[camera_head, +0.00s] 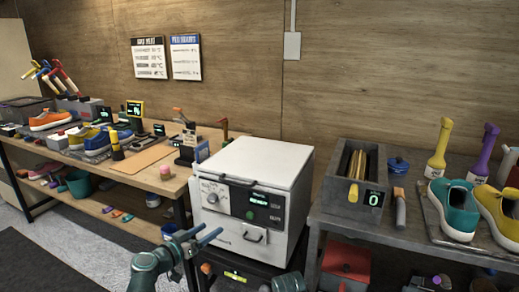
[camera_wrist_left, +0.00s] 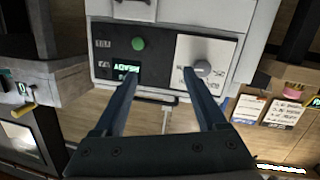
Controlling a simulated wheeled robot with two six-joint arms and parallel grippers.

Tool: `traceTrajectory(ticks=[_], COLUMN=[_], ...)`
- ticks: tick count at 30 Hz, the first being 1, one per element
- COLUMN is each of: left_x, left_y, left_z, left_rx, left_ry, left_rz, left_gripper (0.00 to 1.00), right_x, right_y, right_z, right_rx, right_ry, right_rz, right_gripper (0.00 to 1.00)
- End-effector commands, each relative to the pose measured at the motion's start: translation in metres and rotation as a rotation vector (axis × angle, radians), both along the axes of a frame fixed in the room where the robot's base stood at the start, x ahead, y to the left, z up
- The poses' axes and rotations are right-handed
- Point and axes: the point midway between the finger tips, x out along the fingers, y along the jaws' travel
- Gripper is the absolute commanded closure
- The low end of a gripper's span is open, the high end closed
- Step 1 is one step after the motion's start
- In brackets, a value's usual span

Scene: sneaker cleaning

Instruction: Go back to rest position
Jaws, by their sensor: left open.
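My left gripper (camera_head: 212,231) is in the lower middle of the head view, its two blue fingers apart with nothing between them. It points at the front of a white box-shaped machine (camera_head: 262,160) with a dial, a green button and a small display. In the left wrist view my left gripper (camera_wrist_left: 161,76) is also open and empty. Its fingertips appear in front of the machine's black and white control panel (camera_wrist_left: 164,52); I cannot tell the exact gap. My right gripper does not show.
A wooden workbench (camera_head: 142,181) with shoes and tools stands at the left. At the right, a dark grey table (camera_head: 395,221) holds a bin (camera_head: 337,191), a teal sneaker (camera_head: 453,206), a yellow sneaker and brushes. A red box (camera_head: 346,262) sits below it. Grey floor shows at lower left.

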Motion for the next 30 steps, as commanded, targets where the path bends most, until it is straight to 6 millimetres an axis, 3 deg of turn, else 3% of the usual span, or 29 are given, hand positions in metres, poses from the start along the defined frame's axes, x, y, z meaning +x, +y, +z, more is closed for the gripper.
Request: traceTrajectory(ticks=[1, 4, 6, 10, 13, 18, 24, 30], left_x=[-0.009, -0.036, -0.061, -0.112, -0.149, -0.194, -0.215, -0.219], left_y=[-0.037, -0.099, -0.130, -0.166, -0.173, -0.163, -0.147, -0.143], left_z=[0.018, 0.013, 0.007, 0.002, 0.005, 0.022, 0.040, 0.041], left_rx=[0.020, 0.084, 0.143, 0.292, 0.426, 0.640, 0.776, 0.800], left_ry=[0.075, 0.278, 0.430, 0.718, 0.920, 1.151, 1.251, 1.268], left_rz=[-0.086, -0.236, -0.310, -0.369, -0.339, -0.184, -0.016, 0.029], left_gripper=[0.26, 0.26, 0.26, 0.26, 0.26, 0.26, 0.26, 0.26], right_x=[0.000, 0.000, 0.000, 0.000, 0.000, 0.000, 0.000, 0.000], right_y=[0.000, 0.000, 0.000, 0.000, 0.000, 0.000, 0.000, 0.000], right_z=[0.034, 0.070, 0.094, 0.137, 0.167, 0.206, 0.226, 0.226], right_rx=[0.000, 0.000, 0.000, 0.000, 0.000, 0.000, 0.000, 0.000], right_ry=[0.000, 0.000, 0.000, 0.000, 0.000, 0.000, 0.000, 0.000], right_rz=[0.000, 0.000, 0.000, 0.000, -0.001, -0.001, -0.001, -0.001], right_gripper=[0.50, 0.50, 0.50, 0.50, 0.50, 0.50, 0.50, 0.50])
